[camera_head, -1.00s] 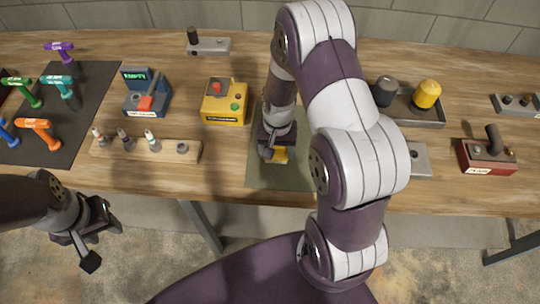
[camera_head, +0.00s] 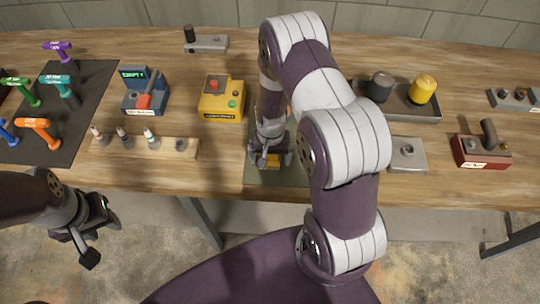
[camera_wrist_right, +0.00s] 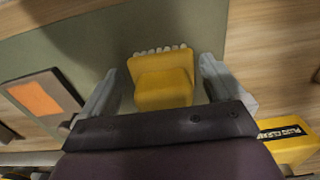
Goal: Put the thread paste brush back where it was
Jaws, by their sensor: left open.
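A yellow block with a row of white bristles (camera_wrist_right: 163,82), which I take to be the thread paste brush, lies on the green mat (camera_wrist_right: 110,35). In the head view only a small yellow part of it (camera_head: 269,162) shows beneath my right gripper (camera_head: 270,156). In the right wrist view the fingers (camera_wrist_right: 163,90) stand on either side of the brush, with a gap at each side, so the gripper is open around it. My left gripper (camera_head: 100,240) is open and empty in front of the table at the left. My right arm hides part of the mat.
A wooden rack (camera_head: 110,149) with several small upright pieces and a yellow plug-cleaner box (camera_head: 221,100) stand left of the mat. A grey plate (camera_head: 408,155) and a dark tray (camera_head: 400,112) are to the right. An orange-topped pad (camera_wrist_right: 42,96) lies beside the brush.

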